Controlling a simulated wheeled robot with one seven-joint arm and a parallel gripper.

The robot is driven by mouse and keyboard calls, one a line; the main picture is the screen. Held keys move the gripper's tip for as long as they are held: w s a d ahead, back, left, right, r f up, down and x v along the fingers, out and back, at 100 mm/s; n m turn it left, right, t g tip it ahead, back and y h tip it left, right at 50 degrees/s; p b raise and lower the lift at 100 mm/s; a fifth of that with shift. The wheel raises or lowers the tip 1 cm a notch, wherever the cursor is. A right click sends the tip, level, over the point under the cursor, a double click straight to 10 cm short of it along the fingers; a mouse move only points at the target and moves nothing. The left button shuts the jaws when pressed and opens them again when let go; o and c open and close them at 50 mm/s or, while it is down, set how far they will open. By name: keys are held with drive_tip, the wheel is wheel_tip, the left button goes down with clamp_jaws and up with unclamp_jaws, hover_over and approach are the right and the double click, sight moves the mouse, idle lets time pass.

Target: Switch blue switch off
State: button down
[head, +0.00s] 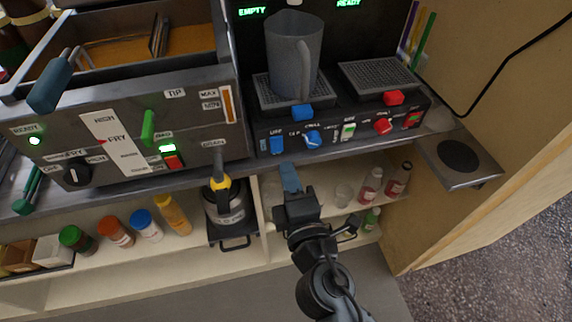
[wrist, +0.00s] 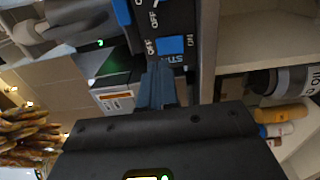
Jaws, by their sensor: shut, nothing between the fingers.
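The blue switch (head: 277,144) is a small rocker at the left end of the black dispenser's front panel. In the wrist view the blue switch (wrist: 170,45) sits between an OFF label on its left and an ON label on its right. Which way it is tipped I cannot tell. My gripper (head: 288,167) is shut and empty, its blue-grey fingertips just below and slightly right of the switch in the head view. In the wrist view my fingertips (wrist: 160,66) are close to the switch; whether they touch it is unclear.
A blue knob (head: 313,138) sits right of the switch, and a red knob (head: 382,125) further right. A grey jug (head: 294,55) stands on the left drip grate. A fryer (head: 120,120) is at left. Bottles (head: 370,186) and a yellow-handled pot (head: 225,208) are below.

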drive_tip(key=b+v, duration=0.1)
drive_tip(key=v, duration=0.6)
drive_tip(key=shift+s+r, duration=0.3)
drive_tip(key=s+d+f+m+g+h, duration=0.15)
drive_tip(key=s+d+f+m, duration=0.25)
drive_tip(key=s+d+m, duration=0.75)
drive_tip(key=s+d+r+m+h, duration=0.1)
drive_tip(key=s+d+r+m, duration=0.1)
drive_tip(key=s, duration=0.3)
drive_tip(key=s+d+r+m+h, duration=0.1)
drive_tip(key=s+d+r+m, duration=0.2)
drive_tip(key=s, duration=0.3)
drive_tip(key=s+d+r+m+g+h, duration=0.1)
drive_tip(key=s+d+r+m, duration=0.2)
drive_tip(key=s, duration=0.3)
drive_tip(key=shift+d+m, duration=0.4)
drive_tip(key=shift+m, duration=0.45)
